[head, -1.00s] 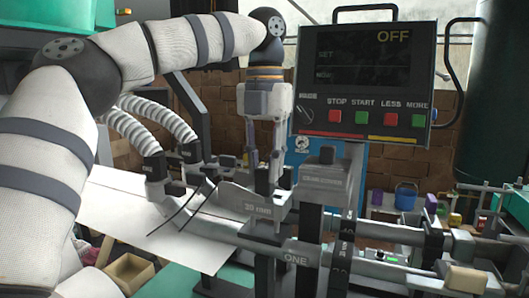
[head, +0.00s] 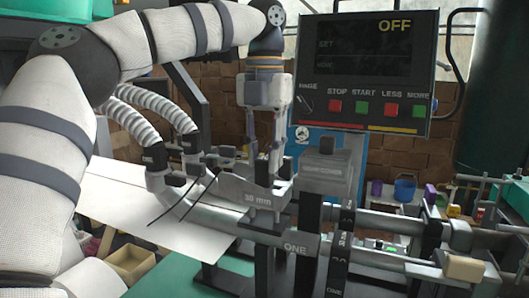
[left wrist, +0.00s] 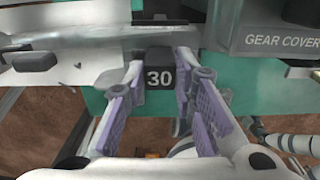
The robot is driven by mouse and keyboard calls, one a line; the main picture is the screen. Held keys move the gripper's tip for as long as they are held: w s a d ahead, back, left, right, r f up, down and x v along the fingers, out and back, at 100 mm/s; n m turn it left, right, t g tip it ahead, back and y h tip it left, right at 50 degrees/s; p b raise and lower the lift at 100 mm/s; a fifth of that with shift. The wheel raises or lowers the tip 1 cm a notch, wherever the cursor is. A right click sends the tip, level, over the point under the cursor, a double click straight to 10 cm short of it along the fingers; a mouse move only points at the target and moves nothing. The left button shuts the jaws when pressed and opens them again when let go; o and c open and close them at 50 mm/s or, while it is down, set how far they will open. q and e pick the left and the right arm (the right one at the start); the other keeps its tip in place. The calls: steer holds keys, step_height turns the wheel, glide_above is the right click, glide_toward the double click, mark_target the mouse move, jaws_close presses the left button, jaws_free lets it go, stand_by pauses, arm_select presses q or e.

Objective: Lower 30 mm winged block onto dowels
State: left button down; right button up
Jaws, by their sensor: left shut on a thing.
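The winged block (head: 258,197) is grey, with a "30 mm" label on its front and raised wings. My left gripper (head: 267,172) points down and is shut on it from above. In the left wrist view, a dark face marked "30" (left wrist: 160,77) shows between the purple-padded fingertips of this gripper (left wrist: 157,95). The block is low over the machine's bars, beside the gear cover (head: 325,172). The dowels cannot be made out, and whether the block touches its seat cannot be told. My right gripper is not in view.
The control panel (head: 365,70) reads OFF and stands behind the gear cover. Ribbed hoses (head: 150,128) and a white sheet (head: 125,210) are left of the block. A small open box (head: 130,262) lies lower left.

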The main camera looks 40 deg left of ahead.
mark_target(264, 173)
arm_select(q)
steer(key=shift+f, duration=1.95)
steer(key=c, duration=1.2)
jaws_free()
steer(key=shift+c, duration=0.2)
steer(key=shift+r, duration=2.75)
step_height(264, 173, up, 8)
steer(key=shift+f, duration=0.25)
